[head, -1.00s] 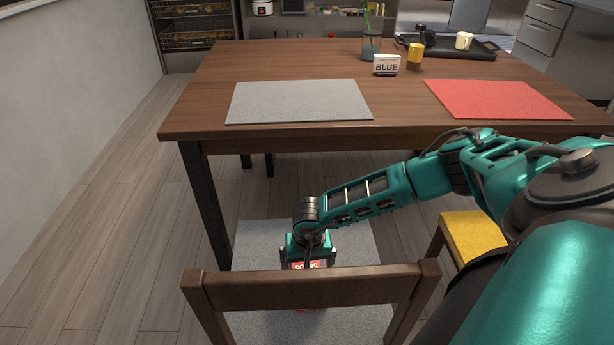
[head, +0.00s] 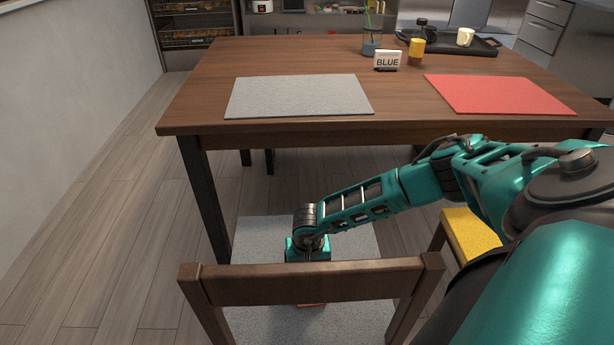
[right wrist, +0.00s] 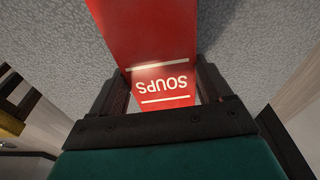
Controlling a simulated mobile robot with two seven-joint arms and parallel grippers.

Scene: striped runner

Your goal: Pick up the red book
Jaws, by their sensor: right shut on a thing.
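The red book (right wrist: 150,40) shows in the right wrist view with "SOUPS" in white letters on it. My right gripper (right wrist: 163,88) is shut on it, one finger on each side of the lettered end. In the head view my right gripper (head: 308,250) is low behind the chair's top rail, over the grey surface. Only a small red piece of the book (head: 311,305) shows below the rail; the rail hides the fingertips. I cannot tell whether the book touches the grey surface. My left gripper is not in view.
The wooden chair back (head: 310,282) stands close in front of the gripper. The grey surface (head: 262,232) lies behind it. The table (head: 400,72) is beyond, with a grey mat (head: 298,96) and a red mat (head: 498,94). A yellow seat (head: 470,236) is at right.

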